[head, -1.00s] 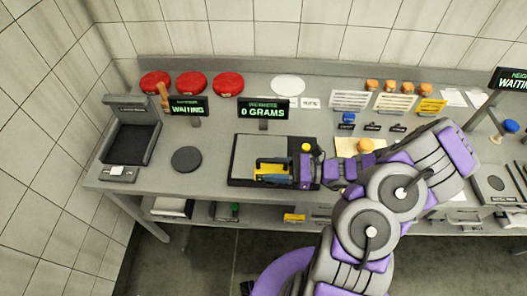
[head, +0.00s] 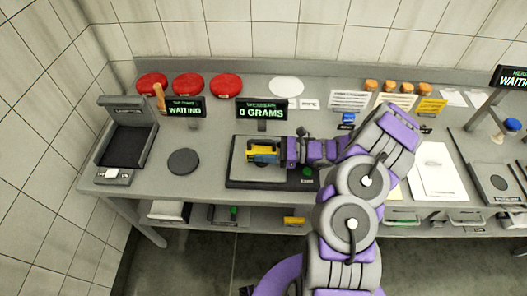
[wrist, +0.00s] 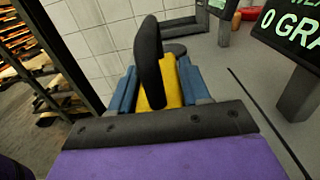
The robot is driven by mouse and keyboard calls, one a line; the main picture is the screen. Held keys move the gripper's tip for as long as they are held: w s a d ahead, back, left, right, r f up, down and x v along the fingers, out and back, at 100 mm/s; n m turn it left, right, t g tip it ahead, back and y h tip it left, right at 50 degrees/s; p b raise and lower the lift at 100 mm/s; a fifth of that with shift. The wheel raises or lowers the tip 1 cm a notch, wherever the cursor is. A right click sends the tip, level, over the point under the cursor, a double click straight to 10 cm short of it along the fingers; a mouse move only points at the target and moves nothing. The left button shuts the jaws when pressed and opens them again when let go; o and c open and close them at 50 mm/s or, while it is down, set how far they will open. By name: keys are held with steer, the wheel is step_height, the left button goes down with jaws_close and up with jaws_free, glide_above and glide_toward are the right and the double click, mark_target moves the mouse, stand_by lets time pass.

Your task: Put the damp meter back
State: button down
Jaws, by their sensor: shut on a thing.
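The damp meter appears to be the yellow block in my gripper (head: 262,152) in the head view. The blue fingers are closed on its sides and largely cover it. In the wrist view the yellow body (wrist: 172,82) shows between the two blue fingers, partly hidden by a black curved part.
A grey open-fronted station (head: 126,140) stands at the left end of the bench, with a round dark pad (head: 183,162) right of it. Red wheels (head: 188,85) and a WAITING display (head: 186,107) are behind. Papers and small jars (head: 398,88) line the back right.

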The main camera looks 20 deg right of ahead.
steer(key=shift+r, duration=0.1)
steer(key=c, duration=0.5)
jaws_free()
steer(key=p+v, duration=0.1)
steer(key=v, duration=1.1)
steer(key=shift+p, duration=0.4)
steer(key=shift+s, duration=0.1)
